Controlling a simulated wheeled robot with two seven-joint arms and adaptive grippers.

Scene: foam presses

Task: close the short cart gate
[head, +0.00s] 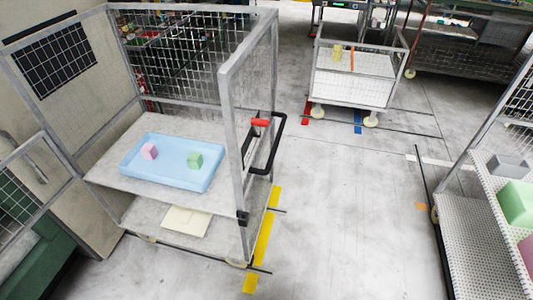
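A grey wire-mesh cart (165,222) stands at the left with its front side open toward me. A low mesh panel (22,180) with a grey frame meets the cart's front left post and swings out to the left, away from the opening. It looks like the short gate, standing open; its far end is cut off by the left picture edge. The tall right side frame (228,120) stands upright, with a black handle (277,145) and a red part (260,122) beside it. Neither of my grippers is in view.
A blue tray (170,178) on the cart's shelf holds a pink block (149,151) and a green block (195,160). A second cart (350,92) stands farther back, and a perforated shelf (470,240) at the right. The floor between is clear.

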